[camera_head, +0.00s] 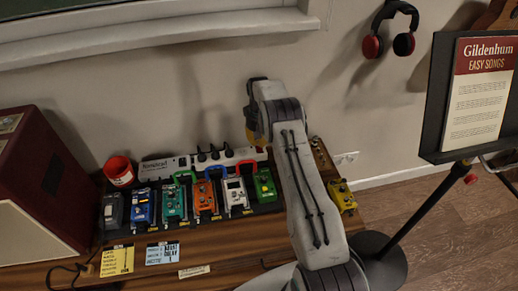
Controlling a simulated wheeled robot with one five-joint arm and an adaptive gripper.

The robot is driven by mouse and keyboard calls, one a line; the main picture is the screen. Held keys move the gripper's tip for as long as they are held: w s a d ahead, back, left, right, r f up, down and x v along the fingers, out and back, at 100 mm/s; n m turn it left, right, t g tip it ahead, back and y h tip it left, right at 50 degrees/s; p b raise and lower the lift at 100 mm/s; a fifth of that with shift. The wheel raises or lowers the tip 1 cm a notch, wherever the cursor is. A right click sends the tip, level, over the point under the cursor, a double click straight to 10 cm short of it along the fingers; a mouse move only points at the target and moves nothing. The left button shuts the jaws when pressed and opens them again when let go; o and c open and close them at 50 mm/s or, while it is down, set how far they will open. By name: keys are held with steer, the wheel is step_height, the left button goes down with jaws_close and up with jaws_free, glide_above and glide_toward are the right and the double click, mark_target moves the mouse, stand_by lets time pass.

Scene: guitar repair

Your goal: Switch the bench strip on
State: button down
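A long white power strip (180,165) lies along the back of the bench against the wall, behind a row of pedals. It has printed lettering at its left end and several black plugs (213,153) in its middle. Its right end runs behind my arm, and I cannot make out its switch or whether it is lit. My gripper (255,137) hangs over the right part of the strip at the end of my arm. Only a small yellowish part of it shows beside the arm. Whether it touches the strip, and how its fingers stand, I cannot tell.
Several coloured pedals (204,196) stand in front of the strip. A red cup (119,171) stands at its left end, beside a dark red amplifier (42,185). A yellow pedal (342,195) is right of my arm. A music stand (438,95) and headphones (392,30) are at right.

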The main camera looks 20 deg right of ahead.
mark_target(259, 147)
steer(key=shift+f+b, duration=0.7)
steer(key=shift+f, duration=0.3)
stand_by(0.5)
steer(key=shift+r+p, duration=1.85)
steer(key=shift+r, duration=1.7)
